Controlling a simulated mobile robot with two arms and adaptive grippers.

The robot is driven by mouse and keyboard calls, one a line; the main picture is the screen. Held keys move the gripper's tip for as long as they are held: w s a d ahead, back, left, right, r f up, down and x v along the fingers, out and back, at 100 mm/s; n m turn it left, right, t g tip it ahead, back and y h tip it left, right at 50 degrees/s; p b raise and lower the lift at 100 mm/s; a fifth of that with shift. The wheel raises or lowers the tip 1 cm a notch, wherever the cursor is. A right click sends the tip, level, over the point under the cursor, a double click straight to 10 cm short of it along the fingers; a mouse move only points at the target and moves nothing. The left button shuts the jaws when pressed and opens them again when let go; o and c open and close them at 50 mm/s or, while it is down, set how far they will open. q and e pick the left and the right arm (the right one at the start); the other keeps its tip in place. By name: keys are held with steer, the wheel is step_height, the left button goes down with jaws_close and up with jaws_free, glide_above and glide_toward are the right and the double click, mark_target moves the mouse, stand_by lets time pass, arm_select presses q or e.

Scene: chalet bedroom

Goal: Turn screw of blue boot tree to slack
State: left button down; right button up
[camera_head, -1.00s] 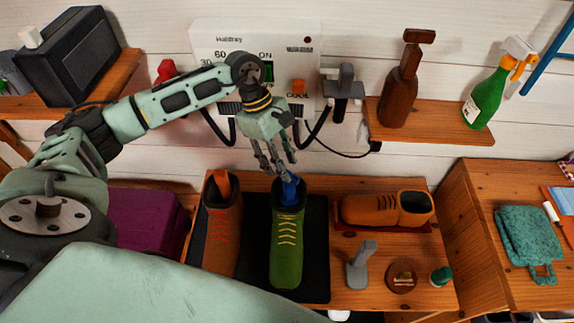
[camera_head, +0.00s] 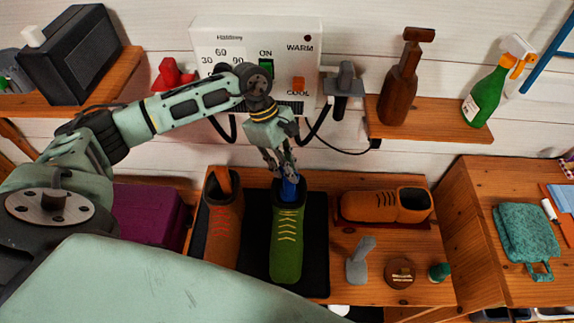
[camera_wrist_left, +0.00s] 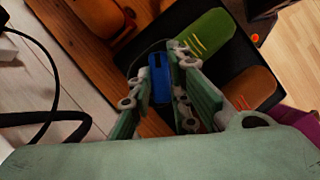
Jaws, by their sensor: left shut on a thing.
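The blue boot tree (camera_head: 290,190) stands in the opening of the green boot (camera_head: 287,243). Only its upper blue part shows, and its screw cannot be made out. In the left wrist view, the blue boot tree (camera_wrist_left: 159,80) lies between the fingers of my left gripper (camera_wrist_left: 160,108), with the green boot (camera_wrist_left: 205,42) beyond it. In the head view, my left gripper (camera_head: 283,174) points down over the boot's opening and is shut on the blue boot tree. My right gripper is in neither view.
An orange-brown boot (camera_head: 223,225) stands left of the green one on a black mat (camera_head: 316,240). A brown shoe (camera_head: 385,206), a grey tool (camera_head: 360,261), a round tin (camera_head: 400,273) and a green-capped jar (camera_head: 439,272) are to the right. A control box (camera_head: 225,35) hangs behind.

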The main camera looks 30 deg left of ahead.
arm_select(q)
steer(key=shift+f+n+b, duration=0.15)
steer(key=shift+n+b, duration=0.45)
steer(key=shift+b, duration=0.15)
steer(key=n+t+b, duration=0.1)
steer(key=n+b, duration=0.2)
steer(key=shift+s+f+t, duration=0.1)
steer(key=shift+t, duration=0.3)
steer(key=n+t+b, duration=0.1)
steer(key=n+b, duration=0.2)
steer(key=n, duration=0.1)
steer(key=shift+s+y+b, duration=0.1)
steer(key=shift+y+b, duration=0.25)
steer(key=shift+y, duration=0.05)
steer(key=shift+r+n+t+b, duration=0.2)
steer(key=shift+n+t+b, duration=0.2)
steer(key=shift+n+b, duration=0.4)
steer(key=shift+y, duration=0.3)
steer(key=c, duration=1.6)
jaws_free()
steer(key=shift+c, duration=0.2)
